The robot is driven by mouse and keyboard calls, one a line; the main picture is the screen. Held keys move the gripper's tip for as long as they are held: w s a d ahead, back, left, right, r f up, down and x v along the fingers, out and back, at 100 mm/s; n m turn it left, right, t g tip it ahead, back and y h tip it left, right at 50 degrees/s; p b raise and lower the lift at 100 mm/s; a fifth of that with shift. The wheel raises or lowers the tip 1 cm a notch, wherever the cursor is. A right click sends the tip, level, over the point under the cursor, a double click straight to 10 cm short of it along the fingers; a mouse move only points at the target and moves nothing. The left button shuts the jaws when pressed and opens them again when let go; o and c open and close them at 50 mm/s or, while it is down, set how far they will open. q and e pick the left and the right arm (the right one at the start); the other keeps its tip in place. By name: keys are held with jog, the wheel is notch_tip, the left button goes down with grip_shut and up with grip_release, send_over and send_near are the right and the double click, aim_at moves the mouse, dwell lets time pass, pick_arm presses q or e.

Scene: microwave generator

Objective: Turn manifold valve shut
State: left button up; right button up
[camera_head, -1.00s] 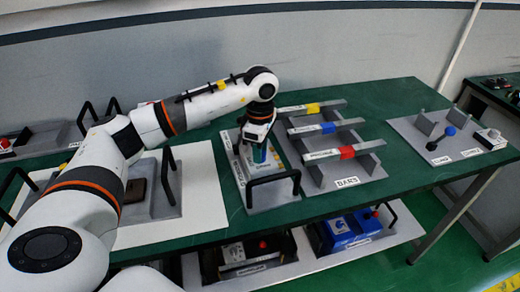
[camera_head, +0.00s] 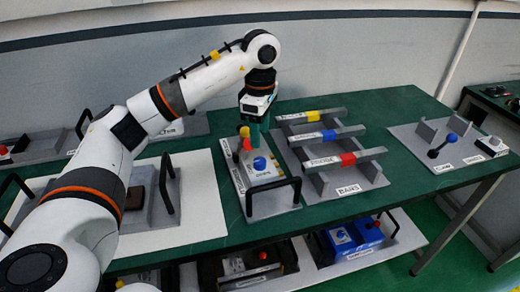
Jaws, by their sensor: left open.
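The manifold is a grey panel (camera_head: 232,172) on the green table, with a yellow knob (camera_head: 245,131), a red knob (camera_head: 247,145) and a blue knob (camera_head: 259,164) in a row. A white label lies in front of the blue knob, and a black handle stands at the near end. My left gripper (camera_head: 257,138) points down above the panel's far part, close to the yellow and red knobs and behind the blue one. Its greenish fingers are small in view, open and holding nothing that I can see. Whether they touch a knob cannot be told. My right gripper is out of view.
A rack with yellow, blue and red banded bars (camera_head: 332,160) stands just right of the manifold. A grey plate with a blue-ended lever (camera_head: 452,138) lies farther right. A white board (camera_head: 205,205) is at left. Boxes sit on a lower shelf.

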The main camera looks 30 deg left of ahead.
pick_arm(q)
jog(key=shift+r, duration=1.75)
